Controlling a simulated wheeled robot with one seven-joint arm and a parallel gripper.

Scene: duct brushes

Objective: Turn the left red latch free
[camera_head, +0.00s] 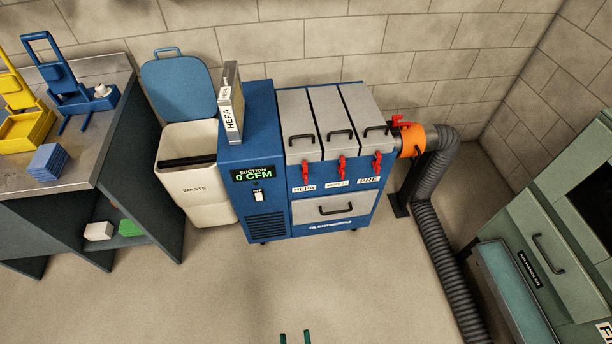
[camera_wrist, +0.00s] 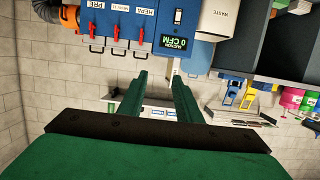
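The left red latch (camera_head: 305,171) is on the front of the blue suction machine (camera_head: 262,140), above the HEPA label and below the left grey door (camera_head: 299,115). It hangs roughly upright. In the wrist view, which is upside down, this latch (camera_wrist: 141,37) is the rightmost of the red ones. The middle red latch (camera_head: 342,166) and right red latch (camera_head: 377,164) sit beside it. My gripper (camera_head: 295,337) shows only its green fingertips at the bottom edge of the head view. In the wrist view my gripper (camera_wrist: 160,80) is open and empty, well apart from the latches.
A white waste bin (camera_head: 196,190) and a workbench (camera_head: 85,120) stand left of the machine. A HEPA box (camera_head: 231,103) stands on top. An orange collar (camera_head: 412,140) and grey hose (camera_head: 445,260) run down the right side. The floor in front is clear.

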